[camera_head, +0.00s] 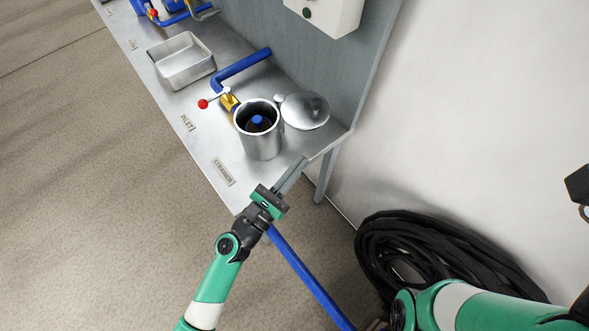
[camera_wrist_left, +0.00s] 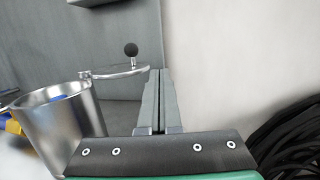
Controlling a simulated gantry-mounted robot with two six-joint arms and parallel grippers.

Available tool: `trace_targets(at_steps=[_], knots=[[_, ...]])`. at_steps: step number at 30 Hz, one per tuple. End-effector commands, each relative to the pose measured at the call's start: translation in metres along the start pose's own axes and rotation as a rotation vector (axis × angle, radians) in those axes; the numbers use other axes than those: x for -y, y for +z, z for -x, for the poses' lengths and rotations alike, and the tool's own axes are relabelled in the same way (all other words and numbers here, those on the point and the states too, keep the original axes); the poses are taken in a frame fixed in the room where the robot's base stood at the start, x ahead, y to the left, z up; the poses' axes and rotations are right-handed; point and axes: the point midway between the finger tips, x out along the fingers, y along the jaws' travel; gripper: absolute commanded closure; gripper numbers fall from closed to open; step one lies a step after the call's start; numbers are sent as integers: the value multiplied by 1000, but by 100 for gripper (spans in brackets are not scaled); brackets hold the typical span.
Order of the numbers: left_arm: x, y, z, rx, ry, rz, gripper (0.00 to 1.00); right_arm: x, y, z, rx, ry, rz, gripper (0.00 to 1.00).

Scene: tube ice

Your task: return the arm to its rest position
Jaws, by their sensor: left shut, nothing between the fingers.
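My left arm comes up from the bottom of the head view. Its gripper (camera_head: 300,166) is shut and empty, with the fingers pressed together beside the bench's near right corner. It also shows in the left wrist view (camera_wrist_left: 158,75), fingers side by side with nothing between them. The steel strainer pot (camera_head: 261,144) stands open on the bench, left of the fingers and apart from them. A blue-topped part (camera_head: 257,122) sits inside it. The round lid (camera_head: 305,110) lies behind the pot. Part of my right arm shows at the lower right; I see no right gripper.
The steel bench (camera_head: 203,138) carries a rectangular tray (camera_head: 181,61), a blue pipe (camera_head: 241,69) and a red-knobbed valve lever (camera_head: 203,104). A grey box (camera_head: 328,12) hangs above. A blue pipe (camera_head: 308,279) runs below the bench. A black hose coil (camera_head: 425,252) lies by the wall.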

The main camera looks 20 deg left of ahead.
Motion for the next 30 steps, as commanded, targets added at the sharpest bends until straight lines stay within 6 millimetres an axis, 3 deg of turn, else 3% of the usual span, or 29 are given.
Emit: trace_targets(at_steps=[7, 17, 20, 23, 26, 30], knots=[[7, 0, 17, 1, 0, 0, 100, 0, 1, 1, 0, 0, 0, 50], [5, 0, 16, 2, 3, -1, 100, 0, 0, 0, 0, 0, 0, 50], [-2, 19, 3, 41, 8, -14, 100, 0, 0, 0, 0, 0, 0, 50], [-13, 68, -21, 141, 15, -53, 100, 0, 0, 0, 0, 0, 0, 50], [-21, 148, -45, 288, 22, -200, 100, 0, -1, -1, 0, 0, 0, 50], [-14, 274, -57, 496, 65, -648, 100, 0, -1, -1, 0, 0, 0, 50]])
